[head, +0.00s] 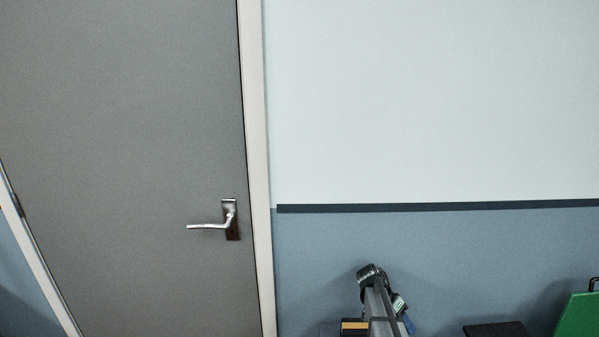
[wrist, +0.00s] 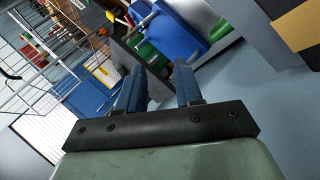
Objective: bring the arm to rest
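My gripper (wrist: 157,78) shows in the wrist view with two blue fingers standing apart on a dark bar. The gap between them is empty and they touch nothing that I can make out. In the head view part of my arm (head: 380,298) shows at the bottom edge, in front of the blue lower wall. A small blue piece there looks like a finger, but the fingertips cannot be made out in that view.
A grey door (head: 120,130) with a lever handle (head: 210,226) is shut on the left. A dark strip (head: 430,207) runs along the wall. A green object (head: 577,316) stands bottom right.

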